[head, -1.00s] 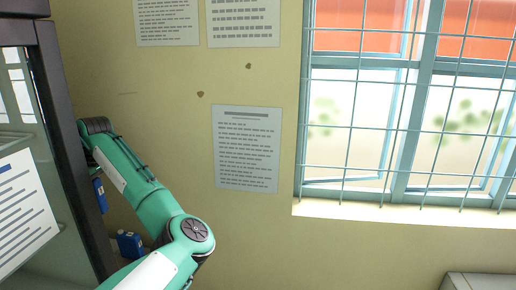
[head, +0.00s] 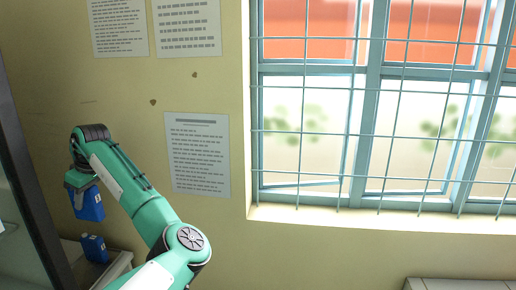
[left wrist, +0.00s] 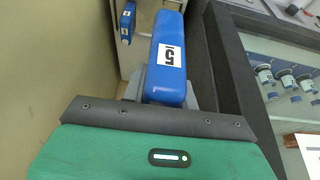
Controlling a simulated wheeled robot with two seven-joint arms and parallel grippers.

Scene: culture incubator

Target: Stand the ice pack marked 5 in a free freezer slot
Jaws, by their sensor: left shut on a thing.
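The blue ice pack marked 5 hangs below my left gripper (head: 80,184) in the head view, where the ice pack (head: 89,204) shows no readable mark. In the left wrist view the ice pack (left wrist: 167,88) shows a white label reading 5. The gripper is shut on it, its grey fingers on either side of the pack. A second blue ice pack (head: 94,248) stands lower, on a pale surface (head: 115,268), apart from the held one. A blue pack with white labels also shows in the left wrist view (left wrist: 127,22). No freezer slot can be made out. My right gripper is out of view.
A dark-framed glass cabinet (head: 38,205) stands at the left edge, close to my left arm. In the left wrist view its dark frame (left wrist: 230,75) runs beside the held pack, with small vessels behind glass. A barred window (head: 380,130) and paper notices (head: 197,152) are on the wall.

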